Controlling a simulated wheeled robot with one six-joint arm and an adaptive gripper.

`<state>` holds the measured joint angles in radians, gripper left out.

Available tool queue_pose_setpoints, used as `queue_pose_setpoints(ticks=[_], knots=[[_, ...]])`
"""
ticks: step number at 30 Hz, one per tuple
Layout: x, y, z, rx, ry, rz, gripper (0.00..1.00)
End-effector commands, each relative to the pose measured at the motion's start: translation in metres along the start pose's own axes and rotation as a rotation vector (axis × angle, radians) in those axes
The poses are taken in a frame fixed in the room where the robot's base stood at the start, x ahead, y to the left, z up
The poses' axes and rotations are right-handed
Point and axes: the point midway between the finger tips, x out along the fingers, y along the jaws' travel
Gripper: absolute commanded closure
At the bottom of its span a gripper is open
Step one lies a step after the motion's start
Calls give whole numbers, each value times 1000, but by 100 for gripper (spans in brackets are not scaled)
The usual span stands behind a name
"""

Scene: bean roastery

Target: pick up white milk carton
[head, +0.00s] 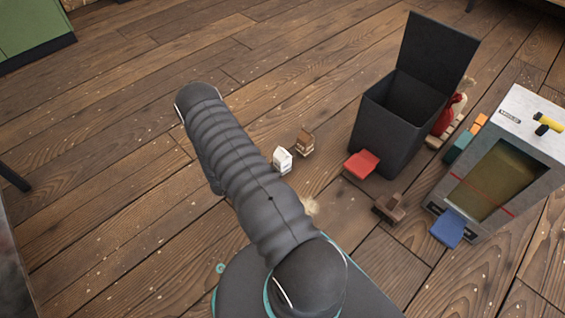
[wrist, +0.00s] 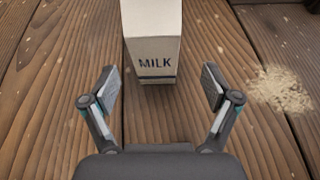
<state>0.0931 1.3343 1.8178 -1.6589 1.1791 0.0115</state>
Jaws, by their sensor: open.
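The white milk carton (head: 282,160) stands upright on the wooden floor, just right of my arm in the head view. In the wrist view the carton (wrist: 153,45) is at the top centre, with the word MILK on its face and its top cut off by the picture edge. My gripper (wrist: 158,82) is open and empty. Its two fingers point toward the carton, one to each side of its near end, and do not touch it. In the head view my gripper is hidden behind my arm.
A small brown carton (head: 305,142) stands close to the milk carton on its right. Further right are a black open-lidded bin (head: 385,135) with a red pedal (head: 361,164), a brown object (head: 389,207) and a grey machine (head: 540,160). Pale crumbs (wrist: 278,90) lie on the floor.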

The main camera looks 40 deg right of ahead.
Motion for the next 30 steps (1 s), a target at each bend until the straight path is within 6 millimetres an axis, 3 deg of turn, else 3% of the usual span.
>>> queue_pose_setpoints(ticks=[8,18,28,30], knots=[[20,0,1,1,0,-1,12],[61,5,9,1,0,-2,12],[67,6,10,0,0,0,12],[67,6,9,0,0,0,30]])
